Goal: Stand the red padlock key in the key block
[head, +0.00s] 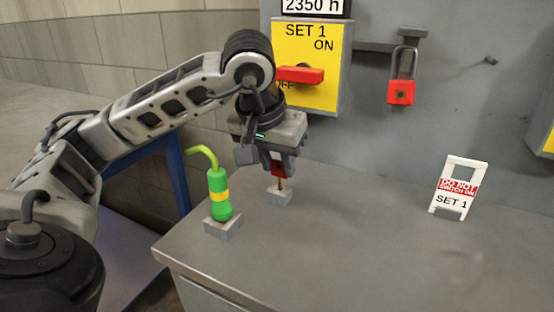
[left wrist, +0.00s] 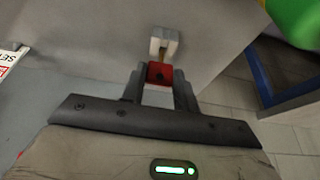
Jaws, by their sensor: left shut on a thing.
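My left gripper (head: 279,166) is shut on the red padlock key (head: 277,170), held upright with its red head between the fingers. The key's brass shaft points down to the small grey key block (head: 280,196) on the bench, and its lower end meets the block's top. How deep it sits in the block I cannot tell. In the left wrist view the red key head (left wrist: 160,74) is between the fingertips, with the key block (left wrist: 164,42) just beyond. A red padlock (head: 401,92) hangs on a bracket on the grey panel. My right gripper is not in view.
A green bottle with a bent spout (head: 217,192) stands on a grey block left of the key block. A yellow switch plate with a red handle (head: 301,75) is behind. A white tag (head: 459,188) stands at right. The bench's middle (head: 350,240) is clear.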

